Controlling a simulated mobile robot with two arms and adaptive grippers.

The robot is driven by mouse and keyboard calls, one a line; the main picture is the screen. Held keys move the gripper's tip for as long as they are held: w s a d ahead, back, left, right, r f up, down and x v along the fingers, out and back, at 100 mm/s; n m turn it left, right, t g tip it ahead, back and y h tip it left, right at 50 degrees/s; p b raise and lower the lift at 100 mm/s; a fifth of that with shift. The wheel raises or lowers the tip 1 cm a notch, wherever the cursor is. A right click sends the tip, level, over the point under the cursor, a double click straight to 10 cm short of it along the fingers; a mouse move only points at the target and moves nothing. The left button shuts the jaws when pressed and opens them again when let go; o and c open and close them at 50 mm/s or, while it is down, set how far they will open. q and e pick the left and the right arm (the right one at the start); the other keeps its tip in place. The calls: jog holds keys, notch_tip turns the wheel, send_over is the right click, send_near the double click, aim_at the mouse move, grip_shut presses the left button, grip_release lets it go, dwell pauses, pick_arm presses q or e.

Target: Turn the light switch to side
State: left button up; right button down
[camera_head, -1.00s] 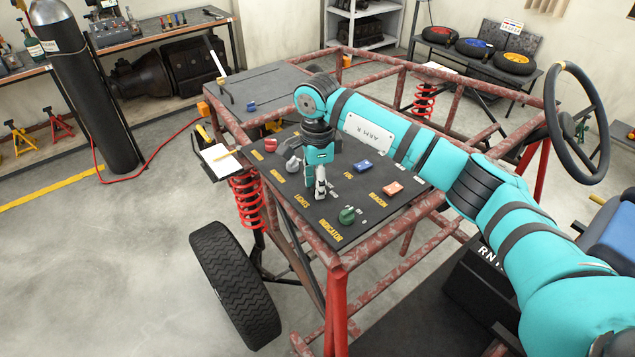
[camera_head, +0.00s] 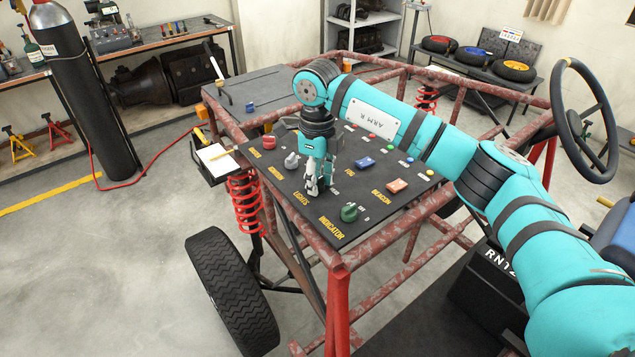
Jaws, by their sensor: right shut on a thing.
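The dark control panel (camera_head: 378,216) lies on top of the red kart frame. The yellow LIGHTS label (camera_head: 301,198) is printed near its front left edge. My right gripper (camera_head: 314,188) points straight down at the panel just beside that label. Its fingers are shut on the light switch, which they mostly hide, so I cannot tell which way the switch points. My left gripper is not in view.
Near the gripper are a grey knob (camera_head: 291,161), a green indicator knob (camera_head: 349,212), a blue fog switch (camera_head: 364,162) and an orange beacon switch (camera_head: 397,186). A red knob (camera_head: 268,143) sits farther back. A steering wheel (camera_head: 583,120) stands at right.

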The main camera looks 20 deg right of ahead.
jog(key=shift+m, duration=0.5)
jog(key=c, duration=1)
grip_release()
notch_tip(320, 180, up, 12)
